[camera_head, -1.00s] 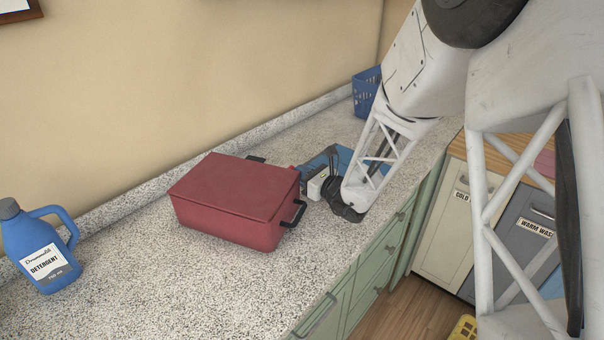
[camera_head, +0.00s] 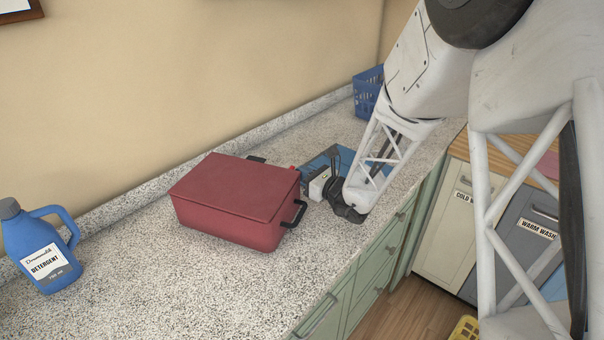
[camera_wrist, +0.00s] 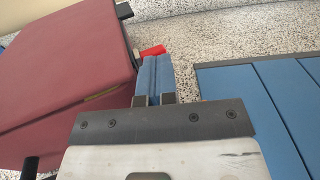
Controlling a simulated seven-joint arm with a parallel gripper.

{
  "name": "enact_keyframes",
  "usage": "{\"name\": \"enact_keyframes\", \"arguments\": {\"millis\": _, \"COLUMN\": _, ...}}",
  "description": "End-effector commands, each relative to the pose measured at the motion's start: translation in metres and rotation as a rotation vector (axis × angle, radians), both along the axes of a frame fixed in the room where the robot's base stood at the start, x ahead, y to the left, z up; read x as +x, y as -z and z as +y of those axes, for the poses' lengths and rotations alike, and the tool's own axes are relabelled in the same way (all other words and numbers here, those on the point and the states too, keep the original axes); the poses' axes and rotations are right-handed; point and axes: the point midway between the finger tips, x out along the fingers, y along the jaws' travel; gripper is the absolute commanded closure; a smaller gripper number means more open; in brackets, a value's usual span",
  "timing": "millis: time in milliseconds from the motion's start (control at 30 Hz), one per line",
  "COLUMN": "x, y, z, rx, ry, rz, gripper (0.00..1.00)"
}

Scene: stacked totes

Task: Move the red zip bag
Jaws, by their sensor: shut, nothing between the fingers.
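A large dark-red lidded box with black handles (camera_head: 235,200) sits on the speckled counter; it fills the left of the wrist view (camera_wrist: 60,75). A small bright-red thing (camera_wrist: 152,50) lies just beyond my fingertips, near the box's far corner. Mostly hidden, it shows as a red speck in the head view (camera_head: 292,168). I cannot tell which of these is the red zip bag. My gripper (camera_wrist: 153,60) has blue fingers pressed together, empty, right of the box and low over the counter. I cannot tell whether the fingers touch the small red thing.
A blue panelled thing (camera_wrist: 265,95) lies right of my gripper. A blue basket (camera_head: 368,92) stands farther back by the wall. A blue detergent jug (camera_head: 45,255) stands at the left. The counter in front of the box is clear; its front edge is above green drawers.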

Motion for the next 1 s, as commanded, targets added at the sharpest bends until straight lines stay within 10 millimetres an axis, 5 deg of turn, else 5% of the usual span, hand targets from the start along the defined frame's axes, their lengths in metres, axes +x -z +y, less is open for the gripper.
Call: {"name": "enact_keyframes", "arguments": {"millis": 1000, "x": -0.082, "y": 0.0, "z": -0.085, "rx": -0.001, "ry": 0.002, "rz": 0.001, "gripper": 1.0}}
